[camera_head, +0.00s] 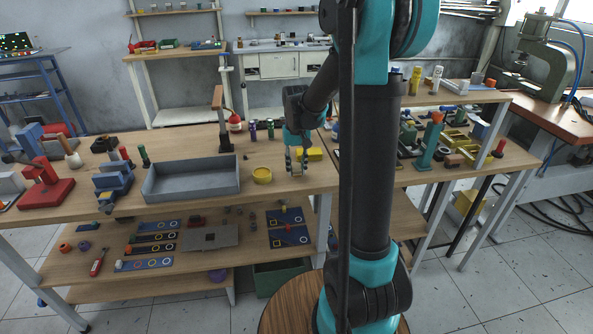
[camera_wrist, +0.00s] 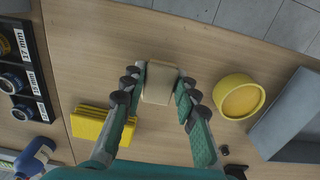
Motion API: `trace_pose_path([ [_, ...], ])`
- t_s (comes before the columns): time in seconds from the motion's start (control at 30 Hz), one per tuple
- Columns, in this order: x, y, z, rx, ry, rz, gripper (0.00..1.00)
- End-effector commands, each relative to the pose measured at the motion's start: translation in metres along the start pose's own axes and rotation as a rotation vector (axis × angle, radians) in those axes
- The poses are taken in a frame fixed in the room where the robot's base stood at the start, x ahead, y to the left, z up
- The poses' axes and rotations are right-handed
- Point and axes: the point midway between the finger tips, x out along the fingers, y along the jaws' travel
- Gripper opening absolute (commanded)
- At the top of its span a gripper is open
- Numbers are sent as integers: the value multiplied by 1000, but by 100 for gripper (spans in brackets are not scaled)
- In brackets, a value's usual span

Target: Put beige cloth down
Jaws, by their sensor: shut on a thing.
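The beige cloth (camera_wrist: 160,83) is a small folded block between my gripper's fingertips in the wrist view. My gripper (camera_wrist: 159,88) is shut on it, with a finger against each side. In the head view my gripper (camera_head: 297,163) points down over the front right part of the wooden workbench (camera_head: 215,195), between a yellow round dish and a yellow stack. The cloth is small and partly hidden by the fingers there. I cannot tell whether it touches the bench top.
A yellow round dish (camera_wrist: 239,97) and a grey tray (camera_wrist: 290,118) lie right of the cloth in the wrist view. Folded yellow cloths (camera_wrist: 103,124) lie left. A black socket holder (camera_wrist: 22,75) is at the far left. Bare wood surrounds the cloth.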

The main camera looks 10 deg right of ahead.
Motion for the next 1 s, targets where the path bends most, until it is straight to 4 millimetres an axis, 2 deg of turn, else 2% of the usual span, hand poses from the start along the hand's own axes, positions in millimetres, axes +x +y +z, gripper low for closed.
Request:
trace_pose_path([
  [0.1, 11, 0, 0, 0, 0, 0, 6],
  [0.5, 15, 0, 0, 0, 0, 0, 6],
  [0.53, 14, 0, 0, 0, 0, 0, 33],
  [0.67, 14, 0, 0, 0, 0, 0, 49],
  [1.0, 12, 0, 0, 0, 0, 0, 50],
])
